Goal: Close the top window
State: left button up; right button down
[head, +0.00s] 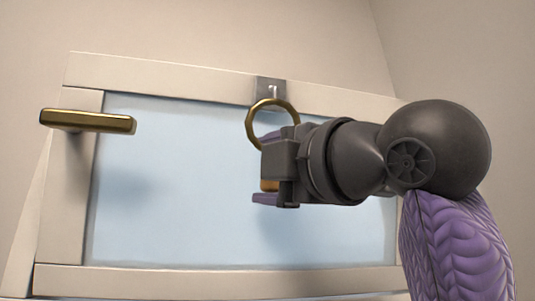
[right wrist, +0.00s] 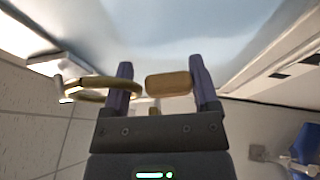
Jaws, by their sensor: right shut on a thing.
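The window (head: 170,77) has a white frame around pale blue glass (head: 180,180) and fills much of the head view. It seems to stand tilted out from the wall. A gold handle (head: 88,121) is on its left side. A gold ring (head: 271,125) hangs from a grey plate on the top rail; a gold ring also shows in the right wrist view (right wrist: 85,88). My right gripper (head: 265,168) is in front of the glass, close by the ring. Its purple fingers are shut on a gold-brown piece (right wrist: 168,84); what it belongs to is partly hidden. My left gripper is out of view.
A plain beige wall (head: 460,60) stands behind the window, with a corner at the right. The right wrist view shows a tiled surface (right wrist: 30,130) at the left and a blue object (right wrist: 303,145) at the lower right.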

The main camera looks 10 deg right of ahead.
jog(key=w, duration=0.1)
jog(key=w+r+g+p, duration=0.1)
jog(key=w+m+g+h+p, duration=0.1)
jog(key=w, duration=0.1)
jog(key=shift+w+r, duration=0.1)
jog(key=shift+r, duration=0.3)
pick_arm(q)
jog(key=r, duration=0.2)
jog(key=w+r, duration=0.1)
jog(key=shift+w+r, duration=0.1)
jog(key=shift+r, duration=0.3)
pick_arm(e)
jog(key=shift+f, duration=0.15)
grip_release()
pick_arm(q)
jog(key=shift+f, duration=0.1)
pick_arm(e)
jog(key=shift+f, duration=0.1)
pick_arm(q)
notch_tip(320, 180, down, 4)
jog(key=b, duration=0.4)
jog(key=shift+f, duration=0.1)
pick_arm(e)
jog(key=v, duration=1)
